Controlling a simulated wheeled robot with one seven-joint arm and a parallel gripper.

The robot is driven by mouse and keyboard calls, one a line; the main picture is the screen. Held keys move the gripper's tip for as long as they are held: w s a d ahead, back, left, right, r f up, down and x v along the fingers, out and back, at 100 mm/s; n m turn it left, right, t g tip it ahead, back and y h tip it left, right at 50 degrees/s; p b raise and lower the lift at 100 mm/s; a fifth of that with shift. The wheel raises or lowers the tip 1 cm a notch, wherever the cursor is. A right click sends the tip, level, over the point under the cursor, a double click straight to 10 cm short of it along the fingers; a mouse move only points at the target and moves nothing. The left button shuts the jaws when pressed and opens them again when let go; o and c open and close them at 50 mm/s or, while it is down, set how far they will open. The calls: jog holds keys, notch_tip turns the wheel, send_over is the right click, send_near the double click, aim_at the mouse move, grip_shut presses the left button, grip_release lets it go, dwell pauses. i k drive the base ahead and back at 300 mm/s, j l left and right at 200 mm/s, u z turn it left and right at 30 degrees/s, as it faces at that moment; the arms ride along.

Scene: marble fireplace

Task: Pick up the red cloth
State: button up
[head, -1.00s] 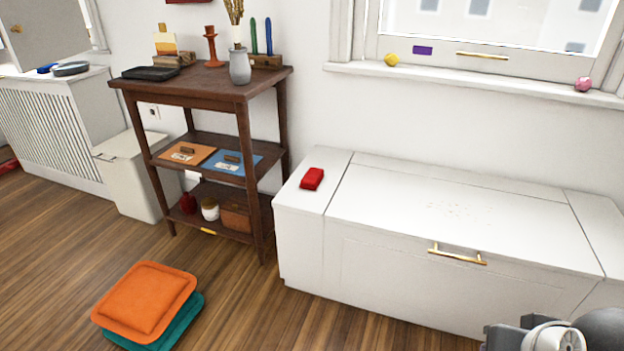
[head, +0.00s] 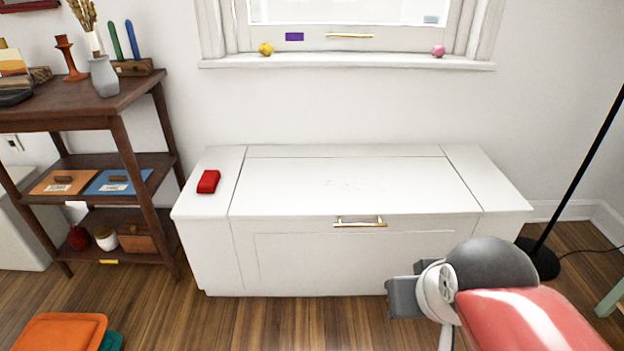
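The red cloth (head: 208,181) is a small folded red block in the head view. It lies on the left end of the top of a long white bench chest (head: 300,187) under the window. My arm shows at the lower right, in front of the chest's right half. My gripper (head: 402,297) seems to be the grey part at its left end, low and well to the right of the cloth and apart from it. Its fingers cannot be made out.
A dark wooden shelf (head: 122,125) stands left of the chest, holding a vase, candles and boxes. Orange (head: 58,332) and teal cushions lie on the floor at lower left. A black floor lamp (head: 583,178) stands right. The chest top is otherwise mostly clear.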

aim_at(209, 181)
jog(key=i+j+z, duration=0.1)
jog(key=i+j, duration=0.15)
jog(key=i+j+z, duration=0.1)
jog(key=i+j, duration=0.15)
jog(key=j, duration=0.2)
jog(key=i+j, duration=0.2)
jog(key=j, duration=0.2)
jog(key=i+j+z, duration=0.15)
jog(key=j, duration=0.25)
jog(key=i+j+z, duration=0.1)
jog(key=i+j, duration=0.2)
jog(key=j, duration=0.1)
